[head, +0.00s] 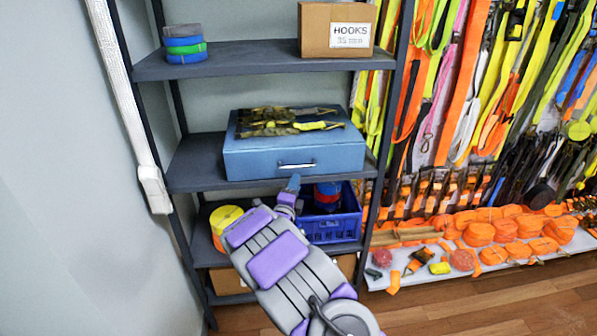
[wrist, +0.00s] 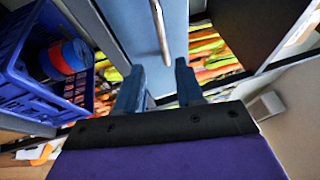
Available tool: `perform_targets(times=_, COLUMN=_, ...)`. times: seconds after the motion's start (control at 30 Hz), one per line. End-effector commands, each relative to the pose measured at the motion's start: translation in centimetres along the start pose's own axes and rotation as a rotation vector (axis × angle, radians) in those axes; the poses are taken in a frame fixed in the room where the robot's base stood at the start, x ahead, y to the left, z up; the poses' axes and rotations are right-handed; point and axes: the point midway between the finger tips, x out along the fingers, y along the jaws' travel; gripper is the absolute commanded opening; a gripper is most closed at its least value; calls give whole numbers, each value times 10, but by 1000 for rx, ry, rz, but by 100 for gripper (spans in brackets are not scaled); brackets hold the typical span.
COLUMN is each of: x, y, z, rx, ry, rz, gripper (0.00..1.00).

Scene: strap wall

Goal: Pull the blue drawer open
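The blue drawer (head: 245,162) sits on the middle shelf with a silver bar handle (head: 296,166) low on its front. It looks shut. In the wrist view the drawer front (wrist: 130,28) and its handle (wrist: 160,30) show at the top, beyond the fingers. My gripper (head: 293,183) is just below the handle in the head view. In the wrist view my gripper (wrist: 158,80) has its two fingers apart with nothing between them. The handle lies ahead of the gap, and I see no contact.
Straps with buckles (head: 285,122) lie on top of the drawer. A blue crate (head: 335,228) stands on the shelf below, close to my gripper. A hooks box (head: 338,28) and strap rolls (head: 184,43) are above. Hanging straps (head: 470,90) fill the right wall.

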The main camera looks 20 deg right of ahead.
Motion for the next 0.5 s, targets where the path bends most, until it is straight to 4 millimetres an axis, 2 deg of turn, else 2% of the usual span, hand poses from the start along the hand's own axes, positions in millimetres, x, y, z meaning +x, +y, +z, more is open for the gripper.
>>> perform_targets(times=0.23, x=31, y=-4, z=12, rx=-2, ry=-5, rz=-12, gripper=37)
perform_targets(times=0.5, x=66, y=-1, z=5, rx=2, ry=-3, rz=-4, gripper=37)
